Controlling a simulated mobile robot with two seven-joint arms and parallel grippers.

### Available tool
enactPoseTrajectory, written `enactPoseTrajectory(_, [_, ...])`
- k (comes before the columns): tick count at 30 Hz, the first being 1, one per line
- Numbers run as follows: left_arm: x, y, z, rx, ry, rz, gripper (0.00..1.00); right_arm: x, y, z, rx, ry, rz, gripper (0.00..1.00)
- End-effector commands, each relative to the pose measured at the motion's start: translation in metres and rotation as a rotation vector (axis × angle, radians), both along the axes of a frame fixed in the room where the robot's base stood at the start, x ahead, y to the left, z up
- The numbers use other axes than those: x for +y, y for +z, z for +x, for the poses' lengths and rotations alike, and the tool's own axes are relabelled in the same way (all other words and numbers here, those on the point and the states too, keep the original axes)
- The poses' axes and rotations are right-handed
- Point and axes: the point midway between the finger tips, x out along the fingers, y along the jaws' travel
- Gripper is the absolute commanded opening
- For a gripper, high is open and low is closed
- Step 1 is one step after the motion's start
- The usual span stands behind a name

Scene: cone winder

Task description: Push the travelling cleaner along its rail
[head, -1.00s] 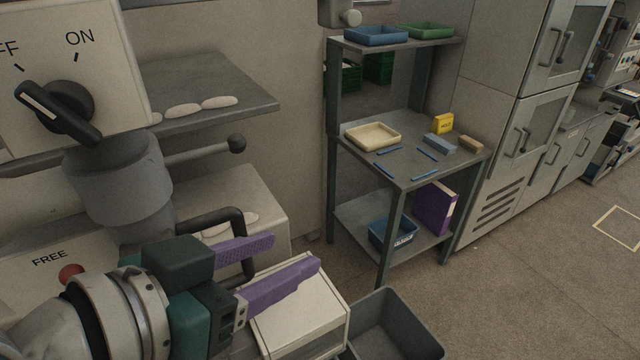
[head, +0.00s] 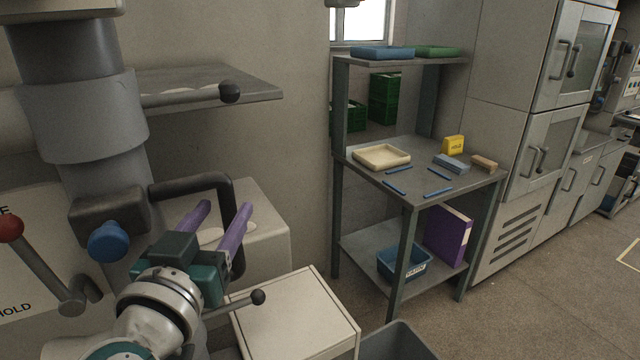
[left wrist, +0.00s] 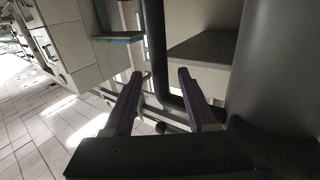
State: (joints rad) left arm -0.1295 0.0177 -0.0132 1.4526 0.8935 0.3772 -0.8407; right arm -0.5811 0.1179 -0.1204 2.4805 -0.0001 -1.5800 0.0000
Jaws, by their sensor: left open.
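A thick grey cylindrical body (head: 80,115) stands at the left in the head view, with a dark block and blue knob (head: 108,240) below; I take this to be the travelling cleaner. A black looped handle (head: 190,185) sticks out from it to the right. My left gripper (head: 227,207) is open, its purple fingers pointing up and away by the handle. In the left wrist view the dark handle (left wrist: 165,75) shows between the two fingers (left wrist: 160,78); I cannot tell whether they touch it. The rail is not clearly visible. My right gripper is not in view.
Another ball-ended lever (head: 257,297) lies near my left wrist, by a pale box (head: 300,325). A red-knobbed lever (head: 12,229) is at far left. A shelf rack (head: 410,190) stands right; the floor beyond is clear.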

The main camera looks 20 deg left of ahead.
Motion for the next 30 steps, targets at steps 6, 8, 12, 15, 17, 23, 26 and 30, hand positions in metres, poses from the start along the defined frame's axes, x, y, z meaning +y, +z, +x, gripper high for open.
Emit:
enactPoseTrajectory(6, [0.007,0.0,0.024,-0.001,-0.001,0.001,0.57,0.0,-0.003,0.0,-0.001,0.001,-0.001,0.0])
enactPoseTrajectory(8, [0.008,0.0,0.027,0.0,0.0,0.001,0.57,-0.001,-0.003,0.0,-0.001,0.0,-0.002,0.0])
enactPoseTrajectory(12, [0.008,0.0,0.028,0.0,-0.001,0.001,0.57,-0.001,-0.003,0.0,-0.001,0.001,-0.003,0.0])
enactPoseTrajectory(15, [0.008,0.0,0.028,0.0,-0.001,0.001,0.57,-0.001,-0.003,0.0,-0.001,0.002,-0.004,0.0])
enactPoseTrajectory(17, [0.008,0.0,0.028,0.0,-0.001,0.001,0.55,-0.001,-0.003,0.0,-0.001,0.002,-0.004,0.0])
enactPoseTrajectory(23, [0.008,0.0,0.028,0.0,-0.001,0.001,0.32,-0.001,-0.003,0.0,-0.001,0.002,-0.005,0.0])
enactPoseTrajectory(26, [0.008,0.0,0.028,0.0,-0.001,0.0,0.21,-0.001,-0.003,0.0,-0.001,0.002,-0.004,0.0])
enactPoseTrajectory(30, [0.008,0.0,0.028,0.0,-0.001,0.0,0.05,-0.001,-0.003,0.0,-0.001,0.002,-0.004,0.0])
